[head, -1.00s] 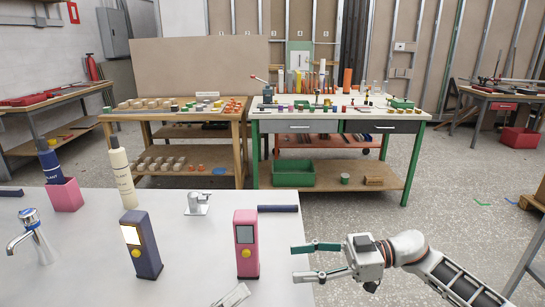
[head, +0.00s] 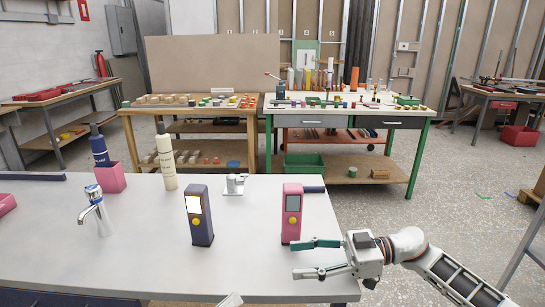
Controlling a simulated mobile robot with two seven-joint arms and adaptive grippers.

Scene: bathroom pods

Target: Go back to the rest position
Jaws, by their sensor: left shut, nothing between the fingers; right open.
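My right gripper (head: 304,258) comes in from the lower right. Its two green-tipped fingers are spread and empty, by the counter's right end and in front of the pink handheld device (head: 292,213). A gap to the device cannot be judged. My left gripper (head: 231,300) shows only as a small pale tip at the bottom edge. It is shut with nothing seen in it; the rest of it and its arm are out of view.
The white counter (head: 150,250) holds a dark blue device (head: 199,215), a tap (head: 95,211), a cream bottle (head: 166,162), a pink holder (head: 110,178) with a blue bottle (head: 99,148), and a small metal fitting (head: 235,185). Workbenches stand behind. Floor to the right is open.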

